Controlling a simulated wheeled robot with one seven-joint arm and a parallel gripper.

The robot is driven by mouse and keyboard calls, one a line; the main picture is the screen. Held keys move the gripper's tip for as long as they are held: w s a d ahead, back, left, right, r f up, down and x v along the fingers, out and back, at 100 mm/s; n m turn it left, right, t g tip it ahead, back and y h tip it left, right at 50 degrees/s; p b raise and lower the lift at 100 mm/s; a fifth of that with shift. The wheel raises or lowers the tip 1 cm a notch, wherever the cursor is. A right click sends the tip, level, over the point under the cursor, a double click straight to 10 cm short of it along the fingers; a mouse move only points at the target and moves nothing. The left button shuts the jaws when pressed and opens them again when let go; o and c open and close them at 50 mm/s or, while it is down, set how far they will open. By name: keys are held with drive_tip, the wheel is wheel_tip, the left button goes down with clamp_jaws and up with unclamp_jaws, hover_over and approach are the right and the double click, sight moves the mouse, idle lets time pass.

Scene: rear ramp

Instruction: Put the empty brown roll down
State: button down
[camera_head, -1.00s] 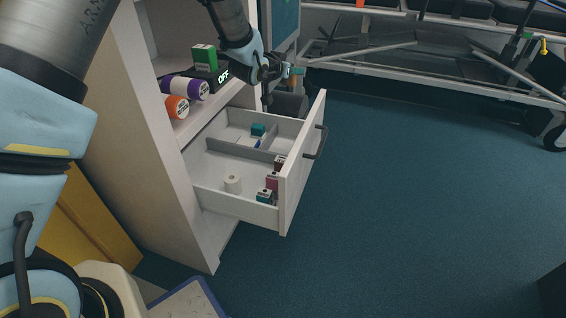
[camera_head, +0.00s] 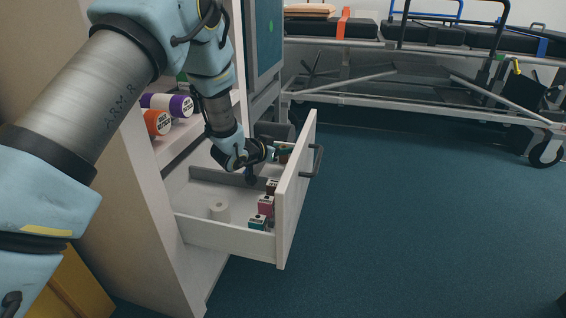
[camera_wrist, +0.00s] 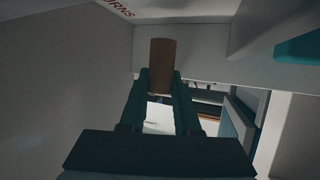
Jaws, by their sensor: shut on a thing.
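The empty brown roll (camera_wrist: 162,66) shows in the wrist view as a plain brown tube, upright in the picture between my two dark green fingertips. My gripper (camera_wrist: 161,80) is shut on it. In the head view my gripper (camera_head: 271,153) is low over the back part of the open white drawer (camera_head: 227,235), close to its front panel. The roll cannot be made out there, hidden by my gripper and arm. I cannot tell whether the roll touches the drawer floor.
Small boxes, one pink (camera_head: 265,205), line the front panel. Purple (camera_head: 181,105) and orange (camera_head: 157,122) rolls lie on the shelf above. A wheeled stretcher (camera_head: 430,85) stands behind; the floor to the right is clear.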

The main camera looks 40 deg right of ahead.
sight(281, 158)
drive_tip(key=shift+f+b, duration=0.45)
drive_tip(key=shift+f, duration=1.05)
drive_tip(key=shift+f, duration=0.2)
drive_tip(key=c, duration=0.6)
unclamp_jaws()
drive_tip(key=shift+a+r, duration=0.3)
drive_tip(key=shift+r, duration=0.1)
drive_tip(key=p+v, duration=0.2)
drive_tip(key=v, duration=0.4)
drive_tip(key=shift+s+a+r+p, duration=0.15)
drive_tip(key=shift+a+p, duration=0.2)
